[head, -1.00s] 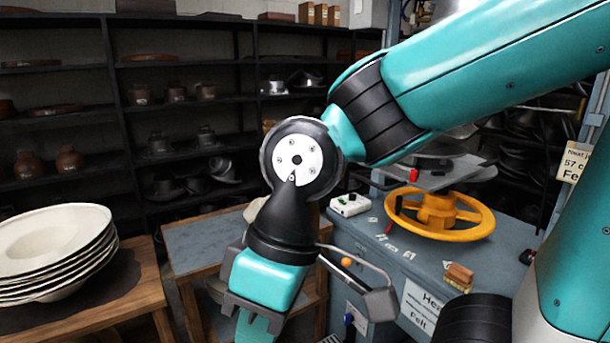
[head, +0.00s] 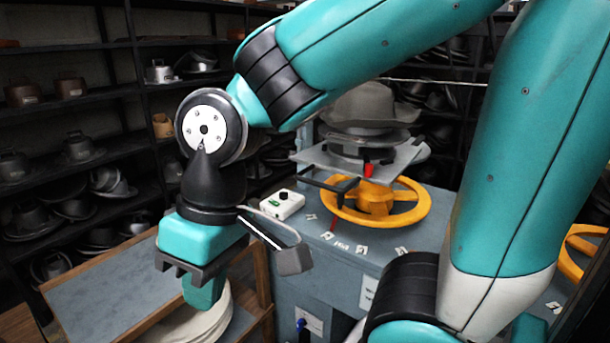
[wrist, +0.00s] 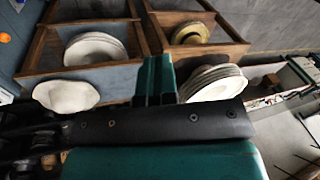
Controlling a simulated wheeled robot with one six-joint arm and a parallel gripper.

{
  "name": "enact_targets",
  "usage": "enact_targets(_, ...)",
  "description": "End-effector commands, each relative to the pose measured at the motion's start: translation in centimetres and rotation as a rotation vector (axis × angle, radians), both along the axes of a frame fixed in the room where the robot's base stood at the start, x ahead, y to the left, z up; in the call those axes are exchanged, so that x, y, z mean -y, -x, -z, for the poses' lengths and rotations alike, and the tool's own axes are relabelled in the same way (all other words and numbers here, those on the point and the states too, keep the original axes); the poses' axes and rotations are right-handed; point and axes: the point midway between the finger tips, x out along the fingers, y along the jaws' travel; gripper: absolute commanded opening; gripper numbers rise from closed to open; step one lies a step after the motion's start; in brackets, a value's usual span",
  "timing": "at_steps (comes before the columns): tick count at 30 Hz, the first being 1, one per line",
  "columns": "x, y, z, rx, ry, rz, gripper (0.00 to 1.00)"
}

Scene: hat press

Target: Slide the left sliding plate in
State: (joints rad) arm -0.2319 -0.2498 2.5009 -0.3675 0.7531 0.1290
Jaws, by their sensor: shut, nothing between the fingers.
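The left sliding plate (head: 312,158) is a flat grey metal sheet on the blue-grey press cabinet (head: 325,262). It sits above a yellow handwheel (head: 418,208), with a stacked grey hat form (head: 365,106) over it. A small red knob (head: 368,170) and a dark bar (head: 325,186) show at its front edge. My arm hides part of the plate's surroundings. My gripper (head: 205,292) is shut and empty, pointing down to the left of the cabinet and apart from the plate. Its shut fingers also show in the wrist view (wrist: 157,78), where the plate is not visible.
A white control box (head: 281,205) stands on the cabinet's left corner. A second yellow wheel (head: 582,250) is partly hidden at right. Dark shelves of metal hat forms fill the back left. In the wrist view are wooden cubbies with white hat stacks (wrist: 95,48) and another stack (wrist: 214,84).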

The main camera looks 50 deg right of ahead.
Motion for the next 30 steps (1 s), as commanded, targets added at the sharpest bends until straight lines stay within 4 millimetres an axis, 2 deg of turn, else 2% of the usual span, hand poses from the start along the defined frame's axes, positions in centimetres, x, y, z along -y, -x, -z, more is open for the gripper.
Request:
enact_targets(2, 2.4, -4.0, -0.2, -0.044, 0.090, 0.281, 0.00)
enact_targets(3, 4.1, -6.4, -0.3, -0.063, 0.144, 0.472, 0.00)
enact_targets(5, 7.1, -10.0, -0.3, -0.084, 0.232, 0.801, 0.00)
enact_targets(6, 9.3, -12.2, -0.4, -0.087, 0.289, 1.041, 0.00)
enact_targets(8, 12.7, -15.0, -0.5, -0.069, 0.365, 1.410, 0.00)
enact_targets(9, 14.8, -16.4, -0.6, -0.045, 0.407, 1.649, 0.00)
enact_targets(12, 19.5, -18.8, -0.7, 0.063, 0.481, 2.212, 0.00)
enact_targets(15, 22.8, -19.7, -0.7, 0.216, 0.510, 2.668, 0.00)
enact_targets(19, 25.2, -19.8, -0.7, 0.412, 0.498, 3.055, 0.00)
enact_targets(20, 25.5, -19.8, -0.6, -0.436, -0.483, -3.031, 0.00)
enact_targets(24, 26.4, -19.5, -0.3, -0.482, -0.427, -2.886, 0.00)
enact_targets(30, 28.0, -18.3, 1.7, -0.487, -0.427, -2.875, 0.00)
